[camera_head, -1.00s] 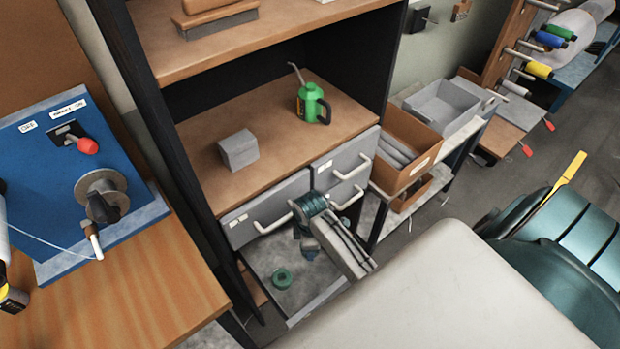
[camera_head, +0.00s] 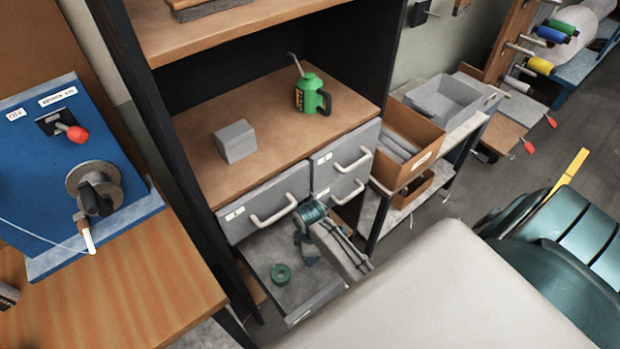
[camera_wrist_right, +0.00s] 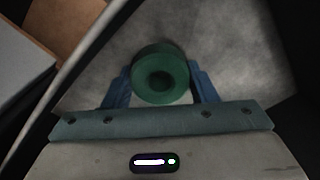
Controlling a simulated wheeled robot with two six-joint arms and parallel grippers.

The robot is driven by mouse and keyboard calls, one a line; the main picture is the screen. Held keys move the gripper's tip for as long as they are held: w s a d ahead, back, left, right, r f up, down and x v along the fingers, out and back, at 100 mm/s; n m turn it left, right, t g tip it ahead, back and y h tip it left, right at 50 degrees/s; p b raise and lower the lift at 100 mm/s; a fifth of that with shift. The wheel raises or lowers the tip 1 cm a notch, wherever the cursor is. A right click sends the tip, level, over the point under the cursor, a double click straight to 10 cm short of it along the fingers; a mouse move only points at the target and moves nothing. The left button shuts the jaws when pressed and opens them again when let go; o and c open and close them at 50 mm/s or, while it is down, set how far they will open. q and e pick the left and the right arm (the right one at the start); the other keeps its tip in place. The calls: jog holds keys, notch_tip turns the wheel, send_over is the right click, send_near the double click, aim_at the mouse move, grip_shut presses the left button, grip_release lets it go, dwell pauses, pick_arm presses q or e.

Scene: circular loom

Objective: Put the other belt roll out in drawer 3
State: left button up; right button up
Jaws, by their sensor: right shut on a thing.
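My right gripper (camera_head: 306,257) reaches down into the open drawer (camera_head: 302,312) of the cabinet, near its right side. In the right wrist view the gripper (camera_wrist_right: 162,84) is shut on a green belt roll (camera_wrist_right: 160,76), held between its blue fingers above a grey surface. The drawer's number cannot be read. My left gripper is not in view.
Closed drawers with white handles (camera_head: 274,213) sit above the open one. A grey block (camera_head: 236,142) and a green oil can (camera_head: 311,95) stand on the shelf. A cardboard box (camera_head: 408,150) stands to the right. The drawer's left floor is mostly free.

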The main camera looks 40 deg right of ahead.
jog(key=shift+f, duration=0.35)
jog(key=o, duration=1.1)
jog(key=shift+c, duration=0.2)
jog(key=shift+r, duration=0.1)
notch_tip(320, 180, up, 9)
jog(key=shift+r+b, duration=0.15)
jog(key=shift+b, duration=0.95)
jog(key=shift+r, duration=0.65)
